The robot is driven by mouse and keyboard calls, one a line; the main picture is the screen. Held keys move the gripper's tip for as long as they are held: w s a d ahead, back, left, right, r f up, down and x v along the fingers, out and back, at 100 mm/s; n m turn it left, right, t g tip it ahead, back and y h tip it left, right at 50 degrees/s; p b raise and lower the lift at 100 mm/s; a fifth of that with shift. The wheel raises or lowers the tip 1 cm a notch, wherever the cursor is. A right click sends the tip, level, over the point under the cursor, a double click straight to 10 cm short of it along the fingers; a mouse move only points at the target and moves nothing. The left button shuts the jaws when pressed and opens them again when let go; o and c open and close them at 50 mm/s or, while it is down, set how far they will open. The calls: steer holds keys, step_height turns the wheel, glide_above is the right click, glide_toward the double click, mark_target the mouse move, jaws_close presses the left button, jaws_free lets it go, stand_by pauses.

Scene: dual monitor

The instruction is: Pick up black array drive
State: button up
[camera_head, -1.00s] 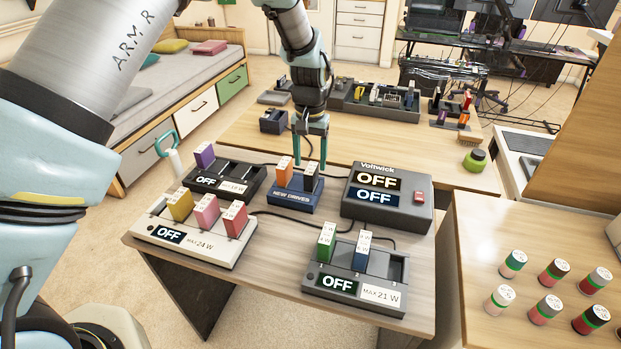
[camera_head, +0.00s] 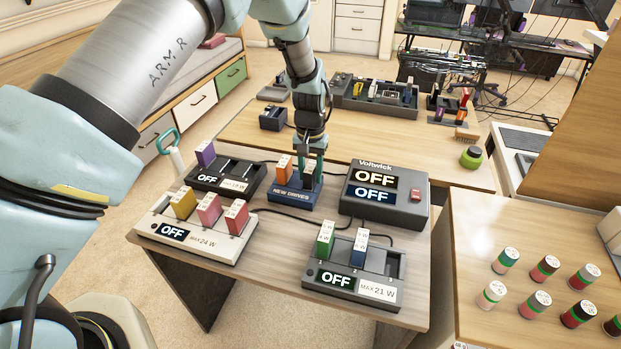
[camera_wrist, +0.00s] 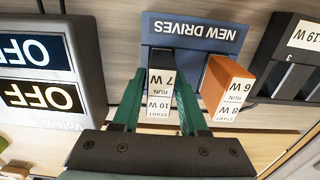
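The black array drive (camera_wrist: 161,82) stands upright in the blue "NEW DRIVES" holder (camera_wrist: 194,33), beside an orange drive (camera_wrist: 228,82). Its white top label reads 7 W run and 10 W start. My gripper (camera_wrist: 158,88) has its two green fingers lowered on either side of the black drive, with narrow gaps showing, so it looks open around it. In the head view, my gripper (camera_head: 312,168) is over the right slot of the blue holder (camera_head: 291,196), and the fingers largely hide the black drive.
The orange drive (camera_head: 284,168) is close to my fingers. The grey Voltwick box (camera_head: 408,208), reading OFF, stands to the right. Arrays with colored drives stand at left (camera_head: 222,250) and in front (camera_head: 385,295). Cables cross the table. Colored cylinders stand on the right-hand table.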

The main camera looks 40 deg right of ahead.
jaws_close()
stand_by(0.3)
